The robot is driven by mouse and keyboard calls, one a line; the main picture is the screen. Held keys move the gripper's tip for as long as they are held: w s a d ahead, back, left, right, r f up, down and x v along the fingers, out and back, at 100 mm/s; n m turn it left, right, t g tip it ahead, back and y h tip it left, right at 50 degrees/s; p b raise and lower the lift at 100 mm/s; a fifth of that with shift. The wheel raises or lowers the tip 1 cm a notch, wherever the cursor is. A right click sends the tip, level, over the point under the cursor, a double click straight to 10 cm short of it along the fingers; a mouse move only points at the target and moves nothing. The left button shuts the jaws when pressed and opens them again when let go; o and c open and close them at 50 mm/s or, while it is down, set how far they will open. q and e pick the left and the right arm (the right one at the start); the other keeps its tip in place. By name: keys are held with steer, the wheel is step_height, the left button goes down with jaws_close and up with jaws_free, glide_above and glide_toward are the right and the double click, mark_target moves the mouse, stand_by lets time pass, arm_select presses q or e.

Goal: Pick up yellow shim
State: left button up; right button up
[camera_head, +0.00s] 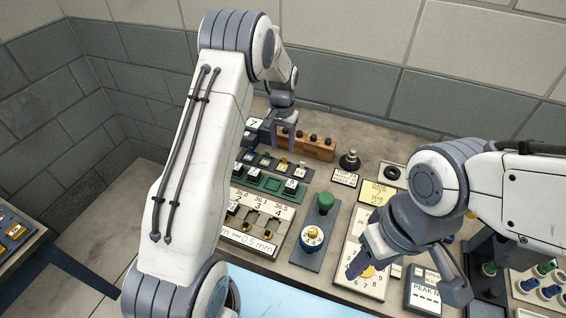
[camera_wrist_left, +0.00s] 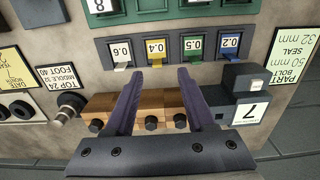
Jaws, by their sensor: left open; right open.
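The yellow shim (camera_wrist_left: 154,64) sticks out of the slot marked 0.4 in a dark holder in the left wrist view. It also shows small in the head view (camera_head: 283,162). My left gripper (camera_wrist_left: 160,72) is open and empty, its two fingers pointing at the holder. The yellow shim appears between the fingertips, nearer the left one; whether they touch anything cannot be told. In the head view the left gripper (camera_head: 284,138) is at the back of the bench by the wooden block. My right gripper (camera_head: 405,280) is open over a numbered panel at the right.
White (camera_wrist_left: 122,66), green (camera_wrist_left: 192,64) and blue (camera_wrist_left: 226,59) shims sit in neighbouring slots. A wooden block with dark knobs (camera_head: 318,147) stands behind the row. A grey block marked 7 (camera_wrist_left: 245,110) stands beside it. A green-knobbed device (camera_head: 325,203) stands further right.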

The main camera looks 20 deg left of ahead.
mark_target(284, 158)
arm_select(q)
steer(key=shift+d+f+p, duration=0.15)
steer(key=shift+f+p, duration=0.3)
steer(key=shift+f, duration=0.15)
step_height(284, 158, down, 4)
steer(key=shift+d+r+p, duration=0.1)
steer(key=shift+r+p, duration=0.1)
steer(key=shift+p, duration=0.55)
steer(key=shift+w+f, duration=0.1)
steer(key=shift+f, duration=0.3)
jaws_close()
